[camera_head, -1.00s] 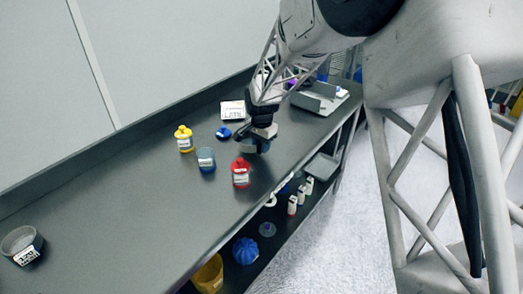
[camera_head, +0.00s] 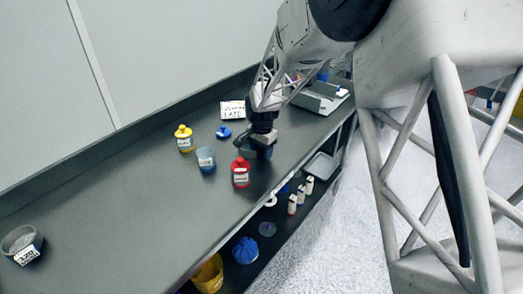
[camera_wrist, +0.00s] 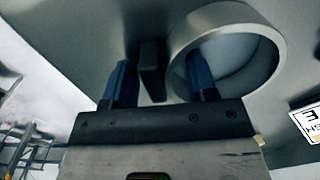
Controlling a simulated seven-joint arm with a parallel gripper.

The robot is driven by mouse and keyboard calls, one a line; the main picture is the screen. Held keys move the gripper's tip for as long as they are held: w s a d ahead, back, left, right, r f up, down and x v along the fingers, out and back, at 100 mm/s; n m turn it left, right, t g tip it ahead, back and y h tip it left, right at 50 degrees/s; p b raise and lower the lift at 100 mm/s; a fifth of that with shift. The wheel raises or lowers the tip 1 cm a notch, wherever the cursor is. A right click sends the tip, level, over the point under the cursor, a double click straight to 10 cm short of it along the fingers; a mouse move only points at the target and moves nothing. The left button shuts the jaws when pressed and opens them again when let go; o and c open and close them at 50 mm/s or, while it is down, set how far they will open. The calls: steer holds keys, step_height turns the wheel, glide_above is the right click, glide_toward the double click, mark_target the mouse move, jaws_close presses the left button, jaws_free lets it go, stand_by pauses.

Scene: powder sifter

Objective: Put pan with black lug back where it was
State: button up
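A round grey metal pan (camera_wrist: 262,32) with a pale inside shows in the wrist view, and a black lug (camera_wrist: 151,72) stands beside its rim. My gripper (camera_wrist: 158,64) has two blue fingers spread apart, with the lug between them and clear space on the left. The right finger overlaps the pan's opening; I cannot tell whether it is inside the rim.
A red bottle (camera_head: 241,172), a blue-grey cup (camera_head: 206,160), a yellow bottle (camera_head: 184,139) and a blue lid (camera_head: 223,132) stand nearby. A labelled round pan (camera_head: 21,241) is at far left. A grey tray (camera_head: 319,97) is at the back. The bench's left middle is clear.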

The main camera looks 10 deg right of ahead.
steer(key=shift+r, duration=0.1)
step_height(320, 180, up, 12)
stand_by(0.9)
stand_by(0.4)
steer(key=shift+r, duration=0.1)
steer(key=s+d+r+n+t, duration=0.1)
steer(key=s+d+r+n, duration=0.3)
steer(key=s, duration=0.6)
steer(key=s+d+r, duration=0.2)
steer(key=s+r, duration=0.5)
steer(key=s, duration=0.2)
steer(key=s+d+n+t, duration=0.1)
steer(key=s+d+n, duration=0.2)
steer(key=s, duration=1.9)
steer(key=shift+d+f+n+t, duration=0.2)
steer(key=shift+f+n+t, duration=0.1)
steer(key=shift+n, duration=0.6)
